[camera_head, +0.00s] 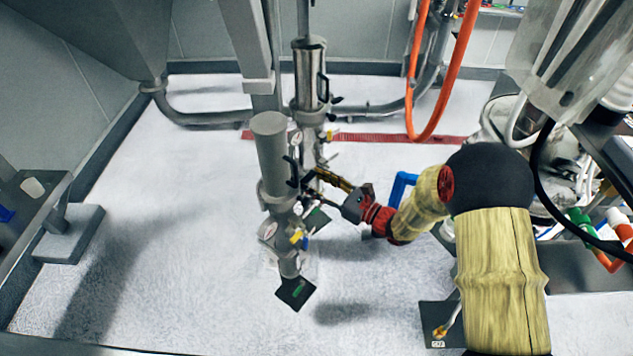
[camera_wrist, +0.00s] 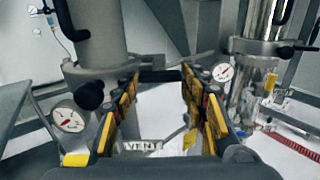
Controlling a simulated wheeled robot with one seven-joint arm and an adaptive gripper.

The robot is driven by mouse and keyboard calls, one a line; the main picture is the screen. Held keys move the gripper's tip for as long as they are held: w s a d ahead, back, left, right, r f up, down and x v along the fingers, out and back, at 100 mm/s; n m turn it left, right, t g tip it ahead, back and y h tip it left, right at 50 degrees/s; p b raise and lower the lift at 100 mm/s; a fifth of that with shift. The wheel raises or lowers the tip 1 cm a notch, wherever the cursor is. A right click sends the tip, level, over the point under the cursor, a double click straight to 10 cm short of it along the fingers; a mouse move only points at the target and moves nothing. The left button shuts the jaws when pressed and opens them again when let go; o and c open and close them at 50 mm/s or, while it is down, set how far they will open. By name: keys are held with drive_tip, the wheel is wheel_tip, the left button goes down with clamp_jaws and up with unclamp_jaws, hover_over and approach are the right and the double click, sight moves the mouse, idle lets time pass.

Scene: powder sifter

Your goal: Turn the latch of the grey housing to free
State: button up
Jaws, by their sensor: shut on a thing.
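The grey housing (camera_head: 271,150) is an upright cylinder on a pipe column in the middle of the head view. In the wrist view its smooth body (camera_wrist: 95,30) stands at the upper left, above a flange with a black knob (camera_wrist: 90,95). My gripper (camera_head: 308,180) reaches in from the right at the housing's right side. In the wrist view the yellow-and-black fingers of my gripper (camera_wrist: 160,80) stand apart, with a dark bar (camera_wrist: 160,75), which seems to be the latch, between their tips. The latch's exact angle is hard to tell.
A second metal column (camera_head: 309,75) stands close behind the housing. A round gauge (camera_wrist: 68,118) is left of my fingers, another (camera_wrist: 223,72) to the right. An orange hose (camera_head: 412,85) hangs at the back right. The white floor (camera_head: 160,190) left of the housing is clear.

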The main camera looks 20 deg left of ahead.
drive_tip(key=shift+c, duration=0.8)
drive_tip(key=shift+b, duration=0.45)
drive_tip(key=n+b, duration=0.8)
drive_tip(key=b, duration=0.7)
drive_tip(key=n+b, duration=0.9)
drive_tip(key=b, duration=0.6)
drive_tip(key=shift+f+n, duration=0.2)
drive_tip(key=shift+n, duration=0.1)
drive_tip(key=shift+n+b, duration=0.3)
drive_tip(key=shift+b, duration=0.2)
drive_tip(key=o, duration=0.9)
drive_tip(key=shift+r, duration=0.1)
